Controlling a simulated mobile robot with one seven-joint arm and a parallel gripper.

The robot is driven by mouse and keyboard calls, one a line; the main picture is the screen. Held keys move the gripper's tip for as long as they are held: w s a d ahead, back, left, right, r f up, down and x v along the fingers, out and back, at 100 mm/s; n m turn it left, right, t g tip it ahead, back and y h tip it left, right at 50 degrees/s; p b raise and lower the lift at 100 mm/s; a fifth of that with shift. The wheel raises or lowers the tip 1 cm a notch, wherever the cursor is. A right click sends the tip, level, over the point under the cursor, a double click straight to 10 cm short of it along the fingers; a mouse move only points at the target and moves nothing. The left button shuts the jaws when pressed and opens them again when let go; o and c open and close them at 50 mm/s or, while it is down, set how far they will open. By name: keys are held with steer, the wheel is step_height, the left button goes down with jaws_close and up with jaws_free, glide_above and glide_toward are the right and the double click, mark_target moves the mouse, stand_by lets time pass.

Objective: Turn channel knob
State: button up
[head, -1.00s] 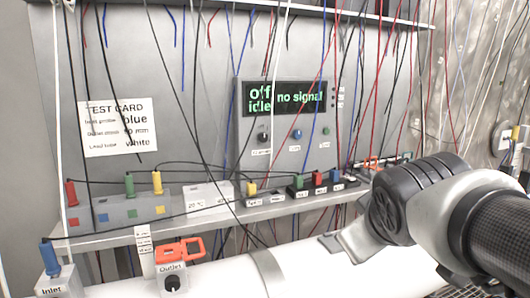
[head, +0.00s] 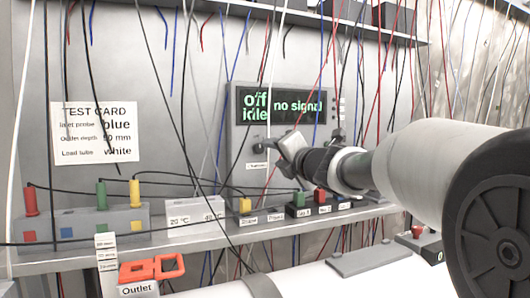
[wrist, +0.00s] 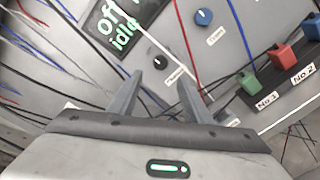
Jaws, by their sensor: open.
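The panel's small black knob (head: 258,145) sits below the left part of the display, with a white label (head: 257,166) under it. My gripper (head: 284,148) is at the panel, just right of this knob in the head view. In the wrist view my gripper (wrist: 160,78) has its two fingers apart with nothing held between them. A white label (wrist: 175,75) shows between the fingers. A blue knob (wrist: 204,17) is up and right of the fingers. The display (head: 282,103) reads "off", "idle" and "no signal".
Many thin cables hang before the panel, and a white one (wrist: 160,50) crosses near my fingers. Red (wrist: 280,54) and green (wrist: 247,82) plugs stand close on the right. A ledge (head: 190,243) with a probe block (head: 75,226) runs below. A test card (head: 97,132) hangs left.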

mark_target(260, 149)
steer(key=p+x, duration=0.1)
steer(key=x, duration=0.9)
steer(key=shift+c, duration=0.3)
steer(key=c, duration=1)
